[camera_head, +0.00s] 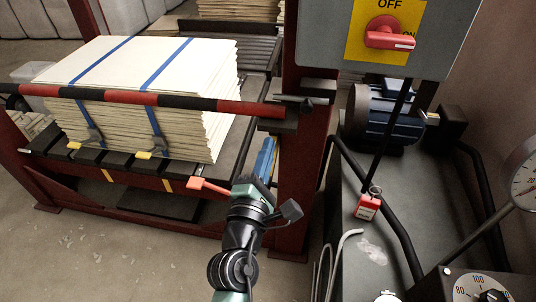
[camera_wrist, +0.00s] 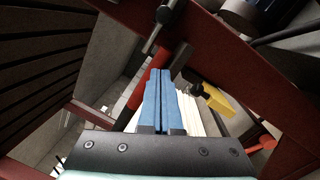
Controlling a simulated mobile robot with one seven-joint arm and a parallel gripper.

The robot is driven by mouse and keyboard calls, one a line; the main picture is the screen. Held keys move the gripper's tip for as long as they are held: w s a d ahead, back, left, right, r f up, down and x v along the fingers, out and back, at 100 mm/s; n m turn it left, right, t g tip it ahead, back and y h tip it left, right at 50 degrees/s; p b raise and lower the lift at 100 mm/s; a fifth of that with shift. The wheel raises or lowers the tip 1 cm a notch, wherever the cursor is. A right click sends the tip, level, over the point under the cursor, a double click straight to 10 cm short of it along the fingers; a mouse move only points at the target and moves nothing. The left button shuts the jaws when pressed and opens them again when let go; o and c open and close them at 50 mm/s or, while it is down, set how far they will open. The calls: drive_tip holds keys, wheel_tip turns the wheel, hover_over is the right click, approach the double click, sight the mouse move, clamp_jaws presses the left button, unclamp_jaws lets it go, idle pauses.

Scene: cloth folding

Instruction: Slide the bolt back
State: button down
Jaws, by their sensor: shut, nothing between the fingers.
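The bolt (camera_head: 306,104) is a small dark metal rod with a knob, at the right end of the red-and-black striped bar (camera_head: 165,99), by the dark red post (camera_head: 303,170). In the wrist view a dark rod with a knobbed end, which looks like the bolt (camera_wrist: 155,36), lies beyond my fingertips. My gripper (camera_head: 271,141) has blue fingers, held together and empty, below the bar's right end and left of the post. The fingers (camera_wrist: 162,72) point towards the bolt, apparently apart from it. How the bolt sits in its seat is too small to tell.
A stack of white sheets (camera_head: 130,75) with blue straps stands behind the bar. A red lever (camera_head: 208,188) juts out close left of my gripper. On the right are a switch box (camera_head: 330,35), a blue motor (camera_head: 385,115) and a hanging red padlock (camera_head: 367,206).

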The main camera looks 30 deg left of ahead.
drive_tip(key=x, duration=0.6)
drive_tip(key=shift+w+b, duration=0.15)
drive_tip(key=shift+b, duration=0.2)
drive_tip(key=d+p, duration=0.1)
drive_tip(key=w+d+r+p, duration=0.1)
drive_tip(key=d, duration=0.1)
drive_tip(key=shift+w+d+r+p, duration=0.1)
drive_tip(key=shift+w+r+p, duration=0.2)
drive_tip(key=shift+r+p, duration=0.1)
